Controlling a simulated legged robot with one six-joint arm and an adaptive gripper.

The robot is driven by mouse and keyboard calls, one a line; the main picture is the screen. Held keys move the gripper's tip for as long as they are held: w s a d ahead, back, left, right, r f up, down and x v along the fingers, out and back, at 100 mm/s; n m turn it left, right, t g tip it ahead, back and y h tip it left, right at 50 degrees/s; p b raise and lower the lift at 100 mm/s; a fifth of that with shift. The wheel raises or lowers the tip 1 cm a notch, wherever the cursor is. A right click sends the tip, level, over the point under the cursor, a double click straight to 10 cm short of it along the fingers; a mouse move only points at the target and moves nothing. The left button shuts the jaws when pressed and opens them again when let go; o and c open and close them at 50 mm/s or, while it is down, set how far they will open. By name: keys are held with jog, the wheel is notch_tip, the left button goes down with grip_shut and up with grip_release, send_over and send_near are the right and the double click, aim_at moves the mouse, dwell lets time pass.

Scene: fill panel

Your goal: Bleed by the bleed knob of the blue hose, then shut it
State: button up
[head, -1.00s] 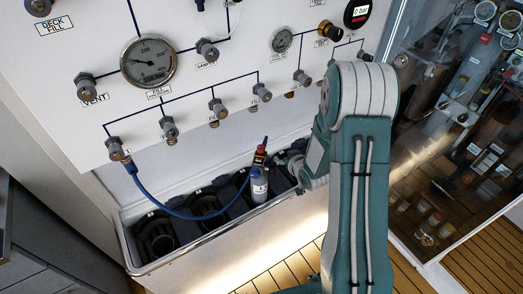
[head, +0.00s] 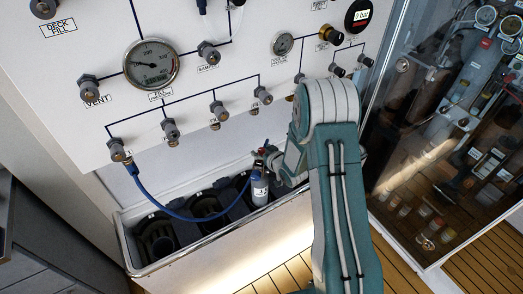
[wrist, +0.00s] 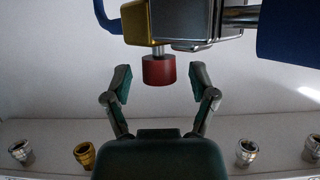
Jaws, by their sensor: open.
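The blue hose (head: 190,214) hangs in a loop from the leftmost outlet of the white panel to a fitting on a grey bottle (head: 260,189) in the trough. In the wrist view, a red bleed knob (wrist: 158,70) sticks out from a brass and grey fitting (wrist: 190,25). My gripper (wrist: 160,82) is open, with one finger on each side of the knob and visible gaps between. In the head view my arm partly covers the fitting, and the knob is hard to make out there. Part of the blue hose (wrist: 103,14) also shows at the wrist view's upper left.
The trough (head: 190,255) under the panel has several dark bottle slots. Panel valves (head: 171,131) and a large gauge (head: 151,63) sit above. A glass-fronted cabinet (head: 450,130) stands at the right. Several metal fittings (wrist: 246,152) line the wrist view's lower edge.

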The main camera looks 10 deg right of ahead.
jog(key=shift+w, duration=0.25)
jog(key=shift+c, duration=0.3)
grip_shut()
